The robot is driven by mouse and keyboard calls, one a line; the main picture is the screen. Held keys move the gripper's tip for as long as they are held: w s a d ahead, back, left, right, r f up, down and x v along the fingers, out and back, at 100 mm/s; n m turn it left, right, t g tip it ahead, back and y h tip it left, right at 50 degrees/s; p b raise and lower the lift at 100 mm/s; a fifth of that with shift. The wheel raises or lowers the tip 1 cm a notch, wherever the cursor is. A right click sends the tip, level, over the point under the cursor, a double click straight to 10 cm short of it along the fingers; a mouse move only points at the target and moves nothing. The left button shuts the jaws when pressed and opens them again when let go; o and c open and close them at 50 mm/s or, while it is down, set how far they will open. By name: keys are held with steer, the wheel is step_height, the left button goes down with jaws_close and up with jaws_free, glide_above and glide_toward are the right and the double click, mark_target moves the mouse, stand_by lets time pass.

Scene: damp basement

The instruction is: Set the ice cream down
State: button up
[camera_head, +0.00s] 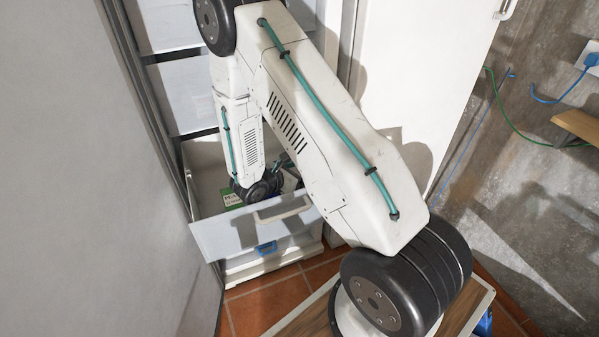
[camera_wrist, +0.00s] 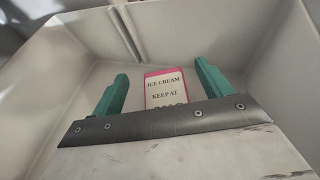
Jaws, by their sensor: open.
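The ice cream (camera_wrist: 164,88), a box with a pink edge and a white label reading "ICE CREAM KEEP AT", lies inside a pale drawer (camera_wrist: 45,88) in the wrist view. My gripper (camera_wrist: 161,72) has its two teal fingers apart, one on each side of the box, with visible gaps between them and it. The lower part of the box is hidden behind the gripper's dark bar. In the head view the pulled-out drawer (camera_head: 222,240) has my wrist reaching down into it. My fingers and the ice cream cannot be made out there.
A green item (camera_head: 231,196) shows inside the drawer. Closed drawers (camera_head: 188,92) sit above it. A tall grey panel (camera_head: 90,170) stands close on the left and a white door (camera_head: 415,75) on the right. Tiled floor (camera_head: 262,302) shows below.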

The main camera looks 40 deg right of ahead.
steer(key=shift+s+a+f, duration=0.1)
steer(key=shift+s+f, duration=0.15)
steer(key=shift+f, duration=0.1)
steer(key=shift+r, duration=0.25)
steer(key=w+r+v, duration=0.1)
steer(key=v, duration=0.6)
steer(key=s+r+m+g+y, duration=0.1)
steer(key=s+r+m, duration=0.3)
steer(key=r, duration=0.3)
steer(key=s+a+r+m+g+y, duration=0.1)
steer(key=s+r+m+g+y, duration=0.1)
steer(key=s+r+m, duration=0.3)
steer(key=s+r+m+g+y, duration=0.1)
steer(key=s+r+m, duration=0.1)
steer(key=r, duration=0.6)
steer(key=s+a+r+m+t+y, duration=0.3)
steer(key=s+a+r+m+y, duration=0.5)
steer(key=s, duration=0.7)
steer(key=a+r+y, duration=0.1)
steer(key=a+r, duration=0.1)
steer(key=a, duration=0.1)
steer(key=shift+r+t, duration=0.15)
steer(key=shift+t, duration=0.25)
